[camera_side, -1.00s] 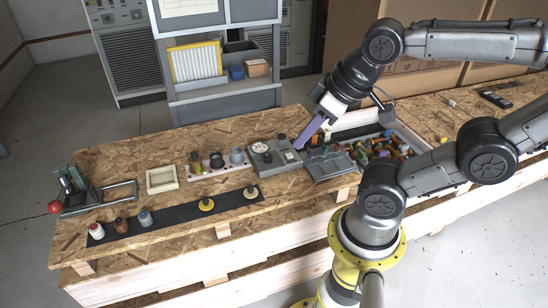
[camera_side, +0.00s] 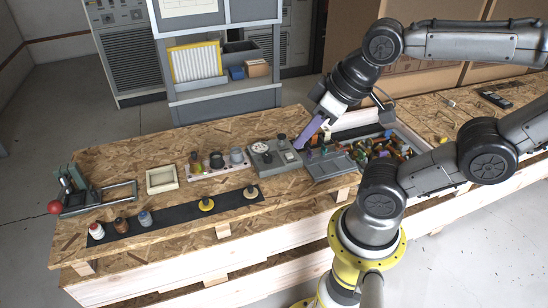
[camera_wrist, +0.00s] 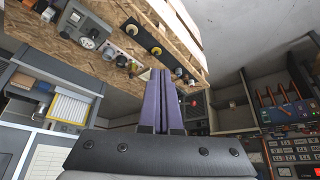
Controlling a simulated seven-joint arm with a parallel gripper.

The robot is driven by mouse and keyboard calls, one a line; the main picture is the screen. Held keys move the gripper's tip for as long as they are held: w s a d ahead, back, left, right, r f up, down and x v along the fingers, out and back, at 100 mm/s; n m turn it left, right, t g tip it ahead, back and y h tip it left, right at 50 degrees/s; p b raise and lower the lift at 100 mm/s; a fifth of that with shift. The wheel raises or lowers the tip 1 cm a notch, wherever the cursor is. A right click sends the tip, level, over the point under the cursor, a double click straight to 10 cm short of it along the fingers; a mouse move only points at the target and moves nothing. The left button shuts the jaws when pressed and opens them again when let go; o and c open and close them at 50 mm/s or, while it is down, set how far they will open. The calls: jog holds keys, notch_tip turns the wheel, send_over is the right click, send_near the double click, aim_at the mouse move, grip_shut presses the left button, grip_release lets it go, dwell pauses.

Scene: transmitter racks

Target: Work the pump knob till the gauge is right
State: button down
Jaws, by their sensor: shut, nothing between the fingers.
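The pump unit (camera_side: 262,160) is a grey box on the wooden bench, left of my gripper in the side view. A round white gauge (camera_side: 269,158) and a dark knob (camera_side: 281,138) sit on its top. The gauge reading is too small to tell. In the wrist view the pump unit (camera_wrist: 80,33) is at the upper left, with its gauge (camera_wrist: 88,43) facing up. My gripper (camera_side: 300,145) has purple fingers, shut and empty, just right of the unit and apparently apart from it. The shut fingers also show in the wrist view (camera_wrist: 161,75).
A tray of coloured parts (camera_side: 385,150) lies right of my gripper. Left of the pump are a strip with several small pots (camera_side: 217,163), a cream frame (camera_side: 161,180), a dark mat (camera_side: 175,217) with several knobs, and a red-balled lever device (camera_side: 72,192). A shelf rack (camera_side: 220,90) stands behind.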

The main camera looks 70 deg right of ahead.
jog(key=shift+w, duration=0.1)
dwell(0.3)
jog(key=w+d+r+n+t+h, duration=0.1)
jog(key=w+d+r+n+t, duration=0.15)
jog(key=w, duration=0.35)
jog(key=w+d+r+n+t+h, duration=0.1)
jog(key=w+r+t, duration=0.1)
jog(key=w+r, duration=0.25)
jog(key=w+d+f+n+t+h, duration=0.1)
jog(key=w+d+f+h, duration=0.15)
jog(key=w+d, duration=0.85)
jog(key=w+d+f, duration=0.3)
jog(key=d+f, duration=0.6)
jog(key=d, duration=0.2)
jog(key=s+d+f+m+g, duration=0.1)
jog(key=s+d+f, duration=0.2)
jog(key=d+f, duration=0.1)
jog(key=s+d+f+m+g, duration=0.1)
jog(key=s+d+f+g, duration=0.1)
jog(key=s+d+f, duration=0.2)
notch_tip(320, 180, down, 3)
jog(key=shift+d+f+h, duration=0.1)
jog(key=shift+d+h, duration=0.1)
jog(key=shift+h, duration=0.15)
jog(key=shift+g, duration=0.25)
